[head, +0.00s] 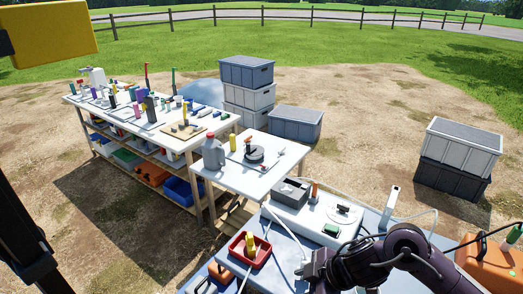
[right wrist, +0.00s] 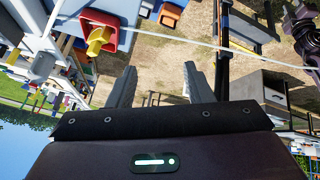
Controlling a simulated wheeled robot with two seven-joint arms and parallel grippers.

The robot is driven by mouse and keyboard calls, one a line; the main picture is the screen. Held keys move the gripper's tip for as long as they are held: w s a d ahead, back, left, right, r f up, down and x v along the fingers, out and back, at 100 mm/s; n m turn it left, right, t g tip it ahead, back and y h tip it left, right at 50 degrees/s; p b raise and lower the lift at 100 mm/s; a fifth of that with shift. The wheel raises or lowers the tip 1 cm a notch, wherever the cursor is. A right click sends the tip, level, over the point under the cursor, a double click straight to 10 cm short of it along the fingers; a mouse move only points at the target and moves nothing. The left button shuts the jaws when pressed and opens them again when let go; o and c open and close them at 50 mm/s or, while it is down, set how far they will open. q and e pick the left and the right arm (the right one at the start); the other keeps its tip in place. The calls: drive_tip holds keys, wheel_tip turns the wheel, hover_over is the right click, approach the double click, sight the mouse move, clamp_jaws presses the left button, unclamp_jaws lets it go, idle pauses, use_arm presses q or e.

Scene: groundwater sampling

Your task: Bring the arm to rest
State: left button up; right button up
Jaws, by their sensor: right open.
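My right arm (head: 400,255) comes in from the lower right of the head view and reaches left over the blue-topped table. My right gripper (head: 306,269) is at the table's front part, just right of a red tray (head: 237,251) that holds a yellow object (head: 250,243). In the right wrist view the two fingers of my right gripper (right wrist: 160,80) are apart, with nothing between them but bare ground behind. The red tray (right wrist: 86,54) and yellow object (right wrist: 99,38) lie beyond the fingers at the upper left there. My left gripper is not in view.
A white panel (head: 330,216) with a grey box (head: 291,192) stands behind my right gripper. A thin white hose (right wrist: 200,42) crosses the right wrist view. An orange case (head: 488,262) is at right. White tables with bottles and tools stand at left; open dirt lies beyond.

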drive_tip(key=a+r+m+t, duration=0.3)
drive_tip(key=a+t, duration=0.1)
drive_tip(key=a, duration=0.2)
drive_tip(key=s+d+f+m+g+h, duration=0.2)
drive_tip(key=s+d+f+m+h, duration=0.1)
drive_tip(key=s+d+m, duration=0.4)
drive_tip(key=s+d+f+m+g+h, duration=0.25)
drive_tip(key=s+d+m, duration=0.25)
drive_tip(key=s+d, duration=0.35)
wheel_tip(320, 180, down, 30)
drive_tip(key=s, duration=0.1)
drive_tip(key=s+d+f+g, duration=0.1)
drive_tip(key=s+d+f, duration=0.1)
drive_tip(key=s+f, duration=0.7)
drive_tip(key=s+d+f+g, duration=0.1)
drive_tip(key=s+d+f, duration=0.1)
drive_tip(key=s+f, duration=0.6)
drive_tip(key=s, duration=0.2)
drive_tip(key=shift+s+f+n, duration=0.3)
drive_tip(key=shift+f+n, duration=0.05)
drive_tip(key=shift+n, duration=0.05)
drive_tip(key=shift+h, duration=0.25)
